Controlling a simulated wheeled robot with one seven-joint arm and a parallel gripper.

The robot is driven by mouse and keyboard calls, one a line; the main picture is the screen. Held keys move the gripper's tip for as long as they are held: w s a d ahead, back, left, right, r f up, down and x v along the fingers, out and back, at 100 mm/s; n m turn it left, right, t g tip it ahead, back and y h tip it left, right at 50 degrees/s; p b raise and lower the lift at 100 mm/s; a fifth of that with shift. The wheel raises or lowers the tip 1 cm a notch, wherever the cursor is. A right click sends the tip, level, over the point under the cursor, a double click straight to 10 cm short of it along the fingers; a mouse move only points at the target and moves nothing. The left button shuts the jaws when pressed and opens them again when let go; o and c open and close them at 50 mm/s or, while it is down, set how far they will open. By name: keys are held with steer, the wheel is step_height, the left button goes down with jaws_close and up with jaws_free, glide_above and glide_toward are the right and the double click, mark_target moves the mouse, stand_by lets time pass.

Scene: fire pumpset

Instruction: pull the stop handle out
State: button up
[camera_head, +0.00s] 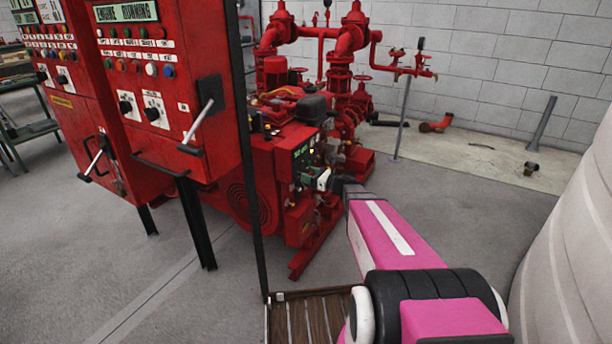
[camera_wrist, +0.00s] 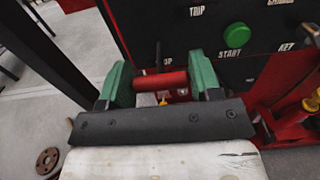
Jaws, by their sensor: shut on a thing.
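The stop handle (camera_wrist: 174,80) is a red cylinder lying crosswise between the two green fingers of my gripper (camera_wrist: 160,82) in the wrist view. The fingers are shut on it. A thin dark rod shows just behind the handle, in front of the black panel (camera_wrist: 262,69). The label above the handle is partly hidden, with only "OP" readable. In the head view, my gripper (camera_head: 313,178) is at the front of the red engine set, just below its small control panel (camera_head: 304,152). The handle cannot be made out there.
A green start button (camera_wrist: 237,35) and key switch labels are to the handle's right. Tall red control cabinets (camera_head: 175,90) stand left, with a dark post between them and the engine. Red pipework (camera_head: 340,75) rises behind. A pale rounded tank (camera_head: 575,250) is at right.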

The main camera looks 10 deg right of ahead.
steer(key=o, duration=1.3)
steer(key=v, duration=1)
steer(key=shift+s+d, duration=0.2)
steer(key=shift+d, duration=0.1)
